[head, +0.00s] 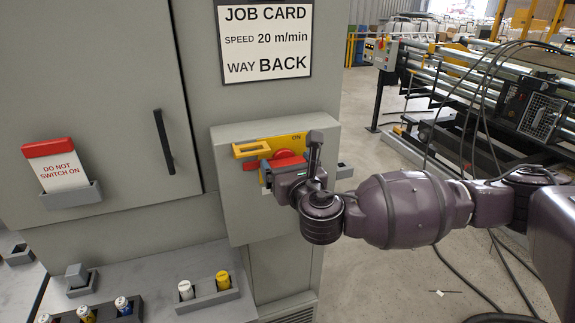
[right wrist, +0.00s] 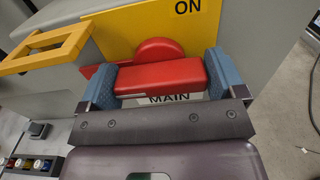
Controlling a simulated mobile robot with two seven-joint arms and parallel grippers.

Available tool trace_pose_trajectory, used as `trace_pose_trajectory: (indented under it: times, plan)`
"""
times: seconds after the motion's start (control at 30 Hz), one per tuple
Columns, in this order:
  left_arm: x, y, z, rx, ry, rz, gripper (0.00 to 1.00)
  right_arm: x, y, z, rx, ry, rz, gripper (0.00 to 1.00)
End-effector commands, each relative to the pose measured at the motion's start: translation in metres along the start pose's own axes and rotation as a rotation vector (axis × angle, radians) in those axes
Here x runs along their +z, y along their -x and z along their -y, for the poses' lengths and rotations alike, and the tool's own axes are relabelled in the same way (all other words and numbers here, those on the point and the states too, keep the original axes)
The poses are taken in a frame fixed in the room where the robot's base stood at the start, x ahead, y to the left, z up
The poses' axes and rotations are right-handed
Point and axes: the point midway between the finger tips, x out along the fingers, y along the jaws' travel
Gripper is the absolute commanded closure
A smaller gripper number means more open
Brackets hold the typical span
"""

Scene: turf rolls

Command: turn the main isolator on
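The main isolator has a red handle (right wrist: 162,77) in front of a round red hub (right wrist: 160,48) on a yellow plate (right wrist: 120,35) marked ON. In the head view the handle (head: 287,162) is partly hidden by my right gripper (head: 283,172). In the right wrist view my right gripper (right wrist: 160,85) is spread wide, one blue pad at each end of the handle. I cannot tell whether the pads press on it. A MAIN label shows partly below the handle. My left gripper is not in view.
A yellow bracket (head: 251,149) sticks out left of the handle. A red-topped DO NOT SWITCH ON card (head: 60,168) stands in a holder on the cabinet door. A job card (head: 265,40) hangs above. Trays with white and yellow cylinders (head: 222,280) lie below. Rollers stand at right.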

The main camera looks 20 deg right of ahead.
Motion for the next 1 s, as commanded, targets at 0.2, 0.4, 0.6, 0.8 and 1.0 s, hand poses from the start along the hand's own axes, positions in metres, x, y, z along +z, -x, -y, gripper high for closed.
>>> trace_pose_trajectory:
  times: [0.2,0.4,0.6,0.8,1.0]
  plan:
    - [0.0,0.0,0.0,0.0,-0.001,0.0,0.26,0.0,0.0,0.0,0.0,0.0,0.0,0.39]
    - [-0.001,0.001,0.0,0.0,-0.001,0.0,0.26,-0.001,0.0,0.0,-0.001,-0.02,-0.002,0.39]
    - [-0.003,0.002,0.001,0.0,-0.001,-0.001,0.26,-0.001,0.001,0.0,0.0,-0.103,-0.004,0.39]
    - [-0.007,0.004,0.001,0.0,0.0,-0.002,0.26,-0.001,0.001,0.0,-0.002,-0.256,-0.004,0.39]
    - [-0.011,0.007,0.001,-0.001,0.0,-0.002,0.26,-0.001,0.001,0.0,-0.002,-0.446,-0.005,0.39]
